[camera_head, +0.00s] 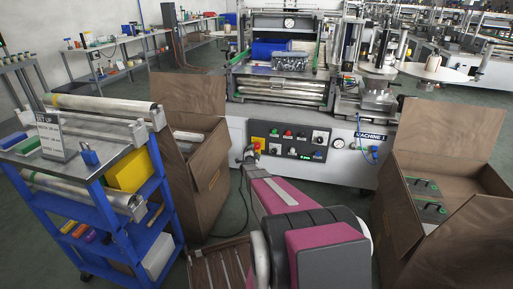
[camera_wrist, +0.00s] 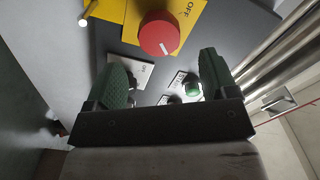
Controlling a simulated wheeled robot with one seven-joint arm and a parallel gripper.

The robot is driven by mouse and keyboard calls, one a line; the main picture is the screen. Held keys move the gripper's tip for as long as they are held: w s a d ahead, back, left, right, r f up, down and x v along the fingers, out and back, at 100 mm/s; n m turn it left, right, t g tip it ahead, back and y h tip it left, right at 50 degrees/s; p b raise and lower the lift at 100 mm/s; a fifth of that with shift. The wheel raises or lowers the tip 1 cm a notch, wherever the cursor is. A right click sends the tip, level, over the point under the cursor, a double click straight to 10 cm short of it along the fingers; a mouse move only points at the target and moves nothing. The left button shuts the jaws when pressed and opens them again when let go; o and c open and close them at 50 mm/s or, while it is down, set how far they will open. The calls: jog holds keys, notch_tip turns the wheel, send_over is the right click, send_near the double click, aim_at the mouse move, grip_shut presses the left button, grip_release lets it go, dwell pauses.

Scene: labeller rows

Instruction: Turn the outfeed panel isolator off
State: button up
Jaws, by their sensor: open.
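A round red knob (camera_wrist: 158,33) sits on a yellow plate (camera_wrist: 190,22) marked OFF, at the top of the wrist view. In the head view my gripper (camera_head: 250,153) is at the left end of the dark control panel (camera_head: 290,140) on the machine front. A yellow plate (camera_head: 258,128) shows there just above it; the knob is not clear in that view.
A green button (camera_wrist: 193,90) and white label plates (camera_wrist: 133,68) lie near the fingers. Steel rollers (camera_wrist: 270,60) run at right. In the head view a brown carton (camera_head: 197,150) stands close left, another (camera_head: 440,165) right, and a blue trolley (camera_head: 140,215) further left.

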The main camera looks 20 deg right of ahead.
aim_at(257, 147)
jog(key=x, duration=0.7)
jog(key=shift+w+d, duration=0.1)
jog(key=shift+c, duration=0.3)
jog(key=c, duration=0.9)
